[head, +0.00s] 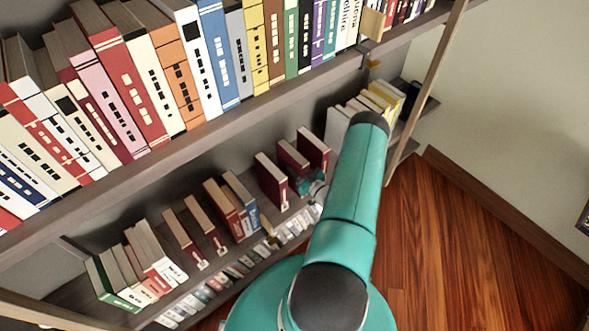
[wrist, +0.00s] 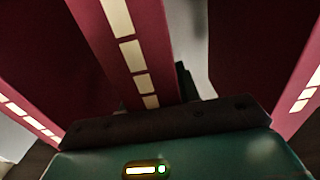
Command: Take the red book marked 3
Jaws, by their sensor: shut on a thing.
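Three dark red books stand apart on the lower shelf in the head view: a left one (head: 271,180), a middle one (head: 292,158) and a right one (head: 314,148). My gripper (head: 302,182) is at the middle book's lower front, shut on it. In the wrist view the middle book (wrist: 158,45) rises just ahead of my gripper, its spine marked with cream blocks. A dark finger shows beside its right face; the other finger is hidden. The left book (wrist: 35,65) and right book (wrist: 255,50) flank it. I cannot read a 3 on any of them.
The upper shelf (head: 150,158) is packed with books and overhangs the lower row. More books (head: 225,205) stand left of the red ones, and pale books (head: 338,125) stand to the right. Small items line a lower shelf. Wooden floor (head: 450,245) is clear at right.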

